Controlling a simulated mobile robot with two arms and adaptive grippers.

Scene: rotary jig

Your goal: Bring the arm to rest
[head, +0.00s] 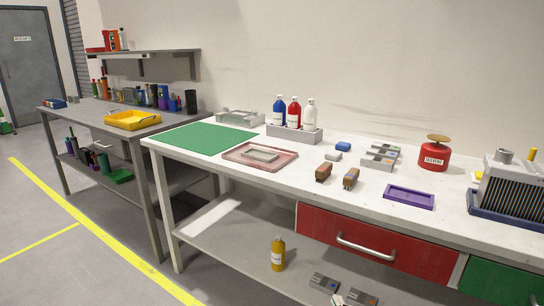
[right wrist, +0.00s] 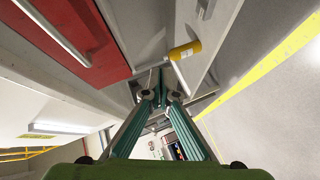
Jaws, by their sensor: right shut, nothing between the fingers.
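My right gripper (right wrist: 160,92) shows in the right wrist view, with its two teal fingers converging at the tips. It is shut and holds nothing. It is beside the front of the white workbench (head: 160,150), with the red drawer (right wrist: 75,40) at the upper left of that view and the yellow bottle (right wrist: 184,50) beyond the fingertips. I cannot clearly make out the right gripper in the head view. My left gripper is in neither view.
The bench top holds a green mat (head: 203,138), a pink tray (head: 232,155), a purple tray (head: 409,197), a red canister (head: 434,157) and several bottles. The yellow bottle (head: 278,254) stands on the lower shelf (head: 225,235). The floor at left is clear.

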